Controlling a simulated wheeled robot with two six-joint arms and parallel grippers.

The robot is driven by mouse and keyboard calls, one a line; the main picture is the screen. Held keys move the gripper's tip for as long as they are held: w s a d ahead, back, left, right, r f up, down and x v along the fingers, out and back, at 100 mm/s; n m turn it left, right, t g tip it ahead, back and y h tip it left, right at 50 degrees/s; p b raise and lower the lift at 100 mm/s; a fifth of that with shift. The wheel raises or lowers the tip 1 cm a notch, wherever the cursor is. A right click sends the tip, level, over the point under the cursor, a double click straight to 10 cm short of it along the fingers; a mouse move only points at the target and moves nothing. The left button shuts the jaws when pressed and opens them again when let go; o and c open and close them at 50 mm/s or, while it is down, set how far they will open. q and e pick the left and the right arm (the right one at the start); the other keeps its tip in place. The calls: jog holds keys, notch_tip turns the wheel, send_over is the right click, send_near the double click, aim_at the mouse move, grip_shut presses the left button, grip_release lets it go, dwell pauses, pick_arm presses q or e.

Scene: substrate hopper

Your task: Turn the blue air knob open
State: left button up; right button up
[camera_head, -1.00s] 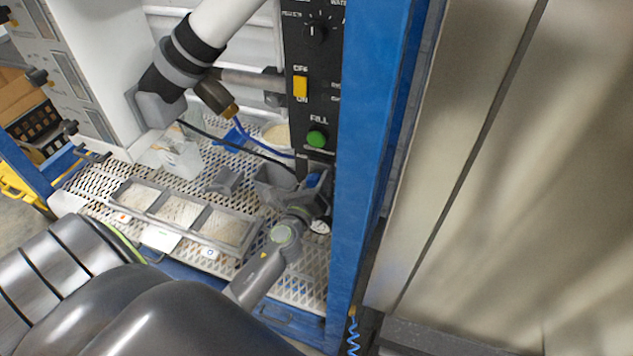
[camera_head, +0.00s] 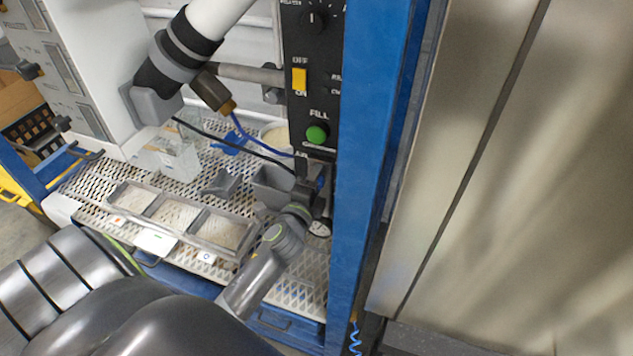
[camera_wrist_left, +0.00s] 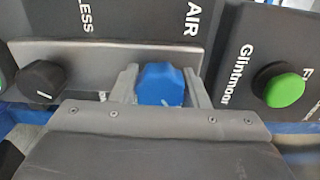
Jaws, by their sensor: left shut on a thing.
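The blue air knob (camera_wrist_left: 161,82) shows in the left wrist view on a metal plate beside the printed word AIR. My left gripper (camera_wrist_left: 161,92) has one finger on each side of the knob and is shut on it. The AIR lettering runs sideways in this view. In the head view my left gripper (camera_head: 316,188) is at the bottom of the black control panel (camera_head: 303,112), next to the blue post. There the gripper mostly hides the knob. I cannot read the knob's angle. My right gripper is not in view.
Above are a green FILL button (camera_head: 317,134) and a yellow OFF/ON switch (camera_head: 300,79). A black knob (camera_wrist_left: 40,81) sits left of the air knob in the wrist view. The blue post (camera_head: 362,180) stands close right. A three-part tray (camera_head: 180,215) lies on the mesh shelf.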

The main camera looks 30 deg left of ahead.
pick_arm(q)
jog(key=shift+f+n+b, duration=0.1)
jog(key=shift+n+b, duration=0.3)
jog(key=shift+n, duration=0.8)
jog(key=o, duration=1)
jog(key=shift+s, duration=0.1)
jog(key=v, duration=1.7)
jog(key=shift+s+d, duration=0.1)
jog(key=shift+d, duration=0.05)
